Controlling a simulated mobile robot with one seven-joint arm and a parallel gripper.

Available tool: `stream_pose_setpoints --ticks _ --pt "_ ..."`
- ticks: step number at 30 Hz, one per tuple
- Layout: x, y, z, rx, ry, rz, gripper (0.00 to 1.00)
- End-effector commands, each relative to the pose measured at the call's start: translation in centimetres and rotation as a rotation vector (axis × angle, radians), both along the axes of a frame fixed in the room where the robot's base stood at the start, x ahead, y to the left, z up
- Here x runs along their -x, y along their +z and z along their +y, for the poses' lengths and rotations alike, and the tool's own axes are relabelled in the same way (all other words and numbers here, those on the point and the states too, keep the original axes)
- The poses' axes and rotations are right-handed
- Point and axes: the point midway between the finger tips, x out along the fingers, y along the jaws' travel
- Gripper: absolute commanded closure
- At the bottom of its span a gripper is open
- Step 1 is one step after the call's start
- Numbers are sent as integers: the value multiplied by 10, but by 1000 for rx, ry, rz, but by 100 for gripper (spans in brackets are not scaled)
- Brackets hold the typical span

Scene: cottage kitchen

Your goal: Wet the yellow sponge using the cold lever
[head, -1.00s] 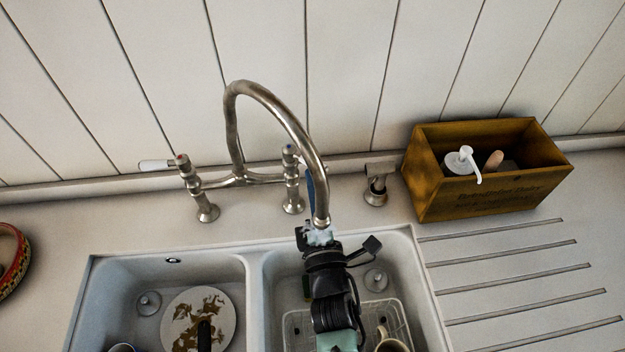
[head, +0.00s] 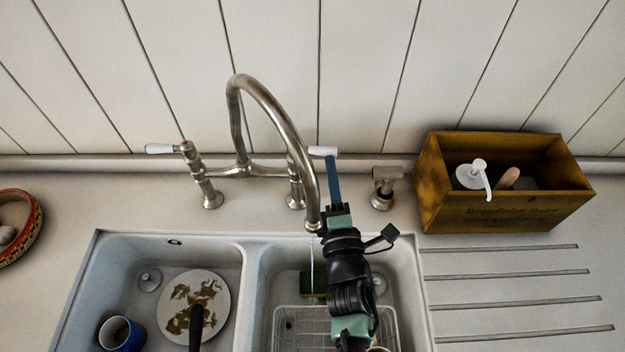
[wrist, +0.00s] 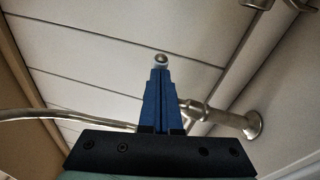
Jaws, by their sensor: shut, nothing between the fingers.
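The yellow sponge (head: 320,286), with a dark green side, lies in the right basin below the spout, partly hidden by my arm. A thin water stream (head: 312,262) falls from the tap (head: 262,92) and appears to land on it. The cold lever (head: 322,151), the right one, has a white handle pointing right. My gripper (head: 331,160) has its blue fingers shut and empty, with the tips right at the handle. In the wrist view the shut fingers (wrist: 160,75) point at a small round end (wrist: 160,60), apparently the lever's; contact is unclear.
The left lever (head: 163,148) has a red mark. The left basin holds a dirty plate (head: 178,300) and a blue mug (head: 121,335). A wire rack (head: 290,325) sits in the right basin. A wooden box (head: 510,212) stands at right. The ribbed drainer is clear.

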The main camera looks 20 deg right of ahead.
Motion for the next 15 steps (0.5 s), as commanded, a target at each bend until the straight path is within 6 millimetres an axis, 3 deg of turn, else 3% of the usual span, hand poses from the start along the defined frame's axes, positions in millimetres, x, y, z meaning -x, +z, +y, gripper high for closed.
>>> stream_pose_setpoints --ticks 15 --pt "-10 1 -12 -1 -1 -1 100"
